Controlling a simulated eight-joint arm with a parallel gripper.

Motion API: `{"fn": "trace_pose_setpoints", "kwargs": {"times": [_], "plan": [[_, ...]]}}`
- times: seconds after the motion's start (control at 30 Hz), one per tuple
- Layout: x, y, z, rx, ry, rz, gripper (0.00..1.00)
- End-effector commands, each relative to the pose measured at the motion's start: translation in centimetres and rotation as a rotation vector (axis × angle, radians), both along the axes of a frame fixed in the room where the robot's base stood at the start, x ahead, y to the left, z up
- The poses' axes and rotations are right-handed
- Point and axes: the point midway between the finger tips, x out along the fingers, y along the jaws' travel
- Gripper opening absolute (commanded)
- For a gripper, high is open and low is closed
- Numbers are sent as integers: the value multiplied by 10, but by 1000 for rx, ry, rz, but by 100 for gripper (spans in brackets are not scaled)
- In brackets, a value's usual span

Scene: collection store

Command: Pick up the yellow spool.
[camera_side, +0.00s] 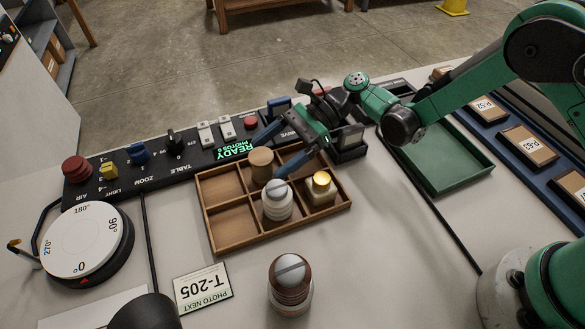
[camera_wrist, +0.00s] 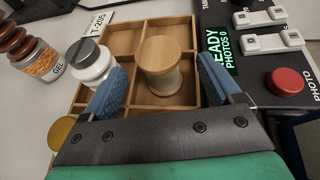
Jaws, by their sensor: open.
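A tan, yellowish spool (camera_side: 262,165) with a flat round top stands upright in a back compartment of the wooden tray (camera_side: 227,245). In the wrist view the spool (camera_wrist: 160,62) appears between the two blue fingers of my gripper (camera_wrist: 160,72), with a gap on either side. My gripper (camera_side: 268,158) is open and empty. It reaches in from the back right, its fingertips close around the spool's top. I cannot tell how low the fingertips are against the spool's side.
A white jar (camera_side: 277,202) and a yellow-capped bottle (camera_side: 321,188) stand in neighbouring compartments. A brown-lidded jar (camera_side: 290,285) stands in front of the tray. The black control panel (camera_side: 190,150) runs behind it. A green tray (camera_side: 450,165) lies to the right.

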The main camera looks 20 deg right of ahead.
Motion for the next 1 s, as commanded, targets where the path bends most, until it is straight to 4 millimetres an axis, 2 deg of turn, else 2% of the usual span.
{"fn": "trace_pose_setpoints", "kwargs": {"times": [0.1,0.2,0.5,0.57,0.8,1.0], "plan": [[-3,16,-7,-1,-1,3,85],[-4,23,-10,-1,-1,1,85],[-4,27,-11,-2,-2,-1,85],[-4,27,-11,-2,-3,-1,70],[-4,27,-11,-2,-3,-1,2],[-4,27,-11,-2,-3,-1,0]]}}
